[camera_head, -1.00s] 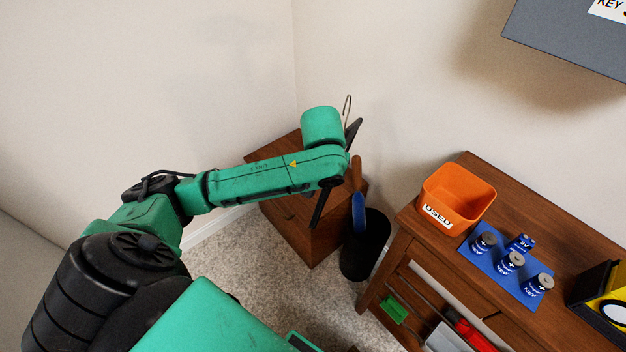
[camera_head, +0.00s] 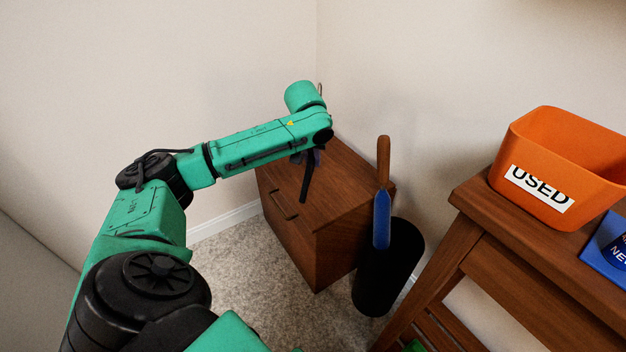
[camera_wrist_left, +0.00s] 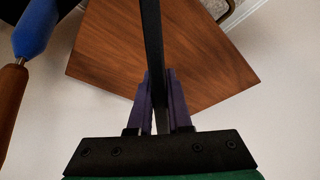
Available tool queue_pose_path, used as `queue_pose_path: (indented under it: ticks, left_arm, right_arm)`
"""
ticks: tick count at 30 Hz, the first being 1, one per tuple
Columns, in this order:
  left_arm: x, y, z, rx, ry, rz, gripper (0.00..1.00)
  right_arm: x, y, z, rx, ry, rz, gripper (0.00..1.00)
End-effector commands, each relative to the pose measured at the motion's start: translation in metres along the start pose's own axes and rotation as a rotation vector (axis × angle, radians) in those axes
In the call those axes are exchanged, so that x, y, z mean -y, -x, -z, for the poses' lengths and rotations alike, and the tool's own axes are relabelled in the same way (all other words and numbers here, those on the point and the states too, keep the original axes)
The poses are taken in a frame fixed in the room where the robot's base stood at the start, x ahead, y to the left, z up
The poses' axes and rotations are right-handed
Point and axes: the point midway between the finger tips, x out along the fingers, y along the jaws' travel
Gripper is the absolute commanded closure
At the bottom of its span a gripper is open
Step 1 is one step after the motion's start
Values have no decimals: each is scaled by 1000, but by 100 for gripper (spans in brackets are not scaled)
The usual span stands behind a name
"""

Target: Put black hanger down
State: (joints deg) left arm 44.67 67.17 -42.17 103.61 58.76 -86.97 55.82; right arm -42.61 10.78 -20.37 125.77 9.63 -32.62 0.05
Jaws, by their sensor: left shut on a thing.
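The black hanger (camera_head: 306,182) hangs from my left gripper (camera_head: 311,157), over the small wooden cabinet in the head view. Its hook shows in part above my wrist, and my arm hides much of the rest. In the left wrist view the hanger (camera_wrist_left: 152,45) is a dark bar between the purple fingers of my left gripper (camera_wrist_left: 159,100), which are shut on it. The cabinet top (camera_wrist_left: 205,55) lies beyond it. I cannot tell whether the hanger touches the cabinet. My right gripper is not in view.
The wooden cabinet (camera_head: 338,235) stands in the room corner. Beside it is a black bin (camera_head: 390,275) with a blue-bladed, wooden-handled tool (camera_head: 382,215) upright in it. A wooden table (camera_head: 475,200) with an orange bin (camera_head: 545,190) is at right. The cabinet's top looks bare.

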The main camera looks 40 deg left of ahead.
Motion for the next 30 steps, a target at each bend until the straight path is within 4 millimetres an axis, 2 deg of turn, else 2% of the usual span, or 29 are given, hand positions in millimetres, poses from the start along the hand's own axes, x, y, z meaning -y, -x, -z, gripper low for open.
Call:
queue_pose_path:
  ticks: [1,3,8,13,23,24,25,26,30]
  left_arm:
    - [1,-17,-7,2,0,3,100]
    - [1,-30,-11,0,1,3,100]
    - [0,-50,-18,0,0,1,100]
    - [0,-81,-30,1,0,2,100]
    - [0,-84,-31,0,0,1,100]
    - [0,-85,-31,0,0,1,68]
    - [0,-85,-31,0,0,1,56]
    - [0,-85,-31,0,0,1,53]
    - [0,-85,-31,0,0,1,53]
  right_arm:
    - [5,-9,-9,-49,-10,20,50]
    - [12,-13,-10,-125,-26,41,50]
    - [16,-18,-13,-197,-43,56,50]
    - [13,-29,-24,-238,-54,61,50]
    - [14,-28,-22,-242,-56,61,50]
    - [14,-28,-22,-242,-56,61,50]
    - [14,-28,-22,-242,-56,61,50]
    - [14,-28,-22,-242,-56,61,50]
    - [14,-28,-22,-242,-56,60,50]
